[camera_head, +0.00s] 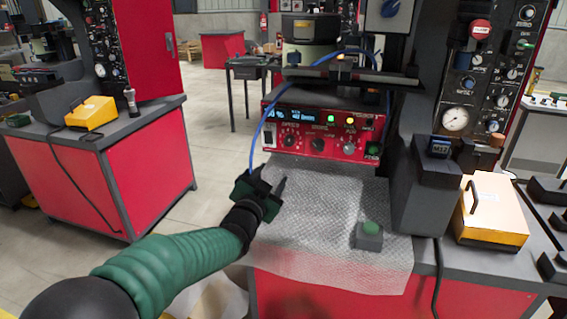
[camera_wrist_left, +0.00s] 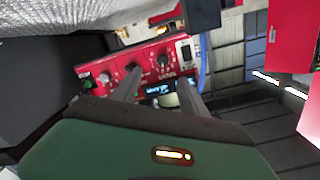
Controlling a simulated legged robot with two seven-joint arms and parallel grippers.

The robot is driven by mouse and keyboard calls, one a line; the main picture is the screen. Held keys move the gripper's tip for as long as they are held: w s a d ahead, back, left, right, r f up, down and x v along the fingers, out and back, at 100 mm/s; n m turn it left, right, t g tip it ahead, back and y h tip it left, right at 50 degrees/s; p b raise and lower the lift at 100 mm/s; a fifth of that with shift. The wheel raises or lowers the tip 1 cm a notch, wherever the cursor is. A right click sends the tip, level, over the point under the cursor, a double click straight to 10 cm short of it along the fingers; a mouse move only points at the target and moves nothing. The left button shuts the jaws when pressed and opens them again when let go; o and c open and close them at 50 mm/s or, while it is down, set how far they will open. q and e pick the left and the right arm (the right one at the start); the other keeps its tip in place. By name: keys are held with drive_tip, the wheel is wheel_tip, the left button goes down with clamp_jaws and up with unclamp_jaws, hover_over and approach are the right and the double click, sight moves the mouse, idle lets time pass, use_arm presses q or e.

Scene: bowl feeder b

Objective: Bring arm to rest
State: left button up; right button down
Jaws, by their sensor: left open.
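My left gripper (camera_head: 264,187) is in the head view, over the left part of the silvery textured mat (camera_head: 318,240) in front of the red control panel (camera_head: 325,133). Its two dark fingers are apart with nothing between them. The left wrist view also shows the open fingers (camera_wrist_left: 158,90), with the red panel (camera_wrist_left: 150,65) beyond them, tilted in the picture. My left arm, in a green sleeve, reaches in from the lower left of the head view. My right gripper is in neither view.
A grey box with a green button (camera_head: 369,235) stands on the mat's right part. A dark block with a display (camera_head: 424,190) and a yellow-orange case (camera_head: 491,210) stand farther right. A blue cable (camera_head: 253,135) arcs beside the panel. Open floor lies left, before another red cabinet (camera_head: 120,185).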

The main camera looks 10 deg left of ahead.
use_arm(q)
drive_tip(key=s+f+n+g, duration=0.1)
drive_tip(key=s+f+g, duration=0.2)
drive_tip(key=s+f, duration=0.35)
drive_tip(key=s+f+n+g, duration=0.2)
drive_tip(key=s+f+g, duration=0.15)
drive_tip(key=f, duration=0.55)
drive_tip(key=s+f+n+g, duration=0.1)
drive_tip(key=s+f+g, duration=0.25)
drive_tip(key=s, duration=0.45)
drive_tip(key=s+f+n+g+y, duration=0.1)
drive_tip(key=s+f+g, duration=0.1)
drive_tip(key=s+f, duration=0.4)
drive_tip(key=s+f+n+g, duration=0.1)
drive_tip(key=s+f+g, duration=0.15)
drive_tip(key=s, duration=0.65)
drive_tip(key=w+p+v, duration=0.2)
drive_tip(key=p+v, duration=0.9)
drive_tip(key=p, duration=0.1)
drive_tip(key=w+r+p+v, duration=0.1)
drive_tip(key=w+p+v, duration=0.1)
drive_tip(key=p+v, duration=1)
drive_tip(key=shift+w+a, duration=0.35)
drive_tip(key=shift+a, duration=0.05)
drive_tip(key=shift+r+g, duration=0.15)
drive_tip(key=shift+g, duration=0.1)
idle(0.7)
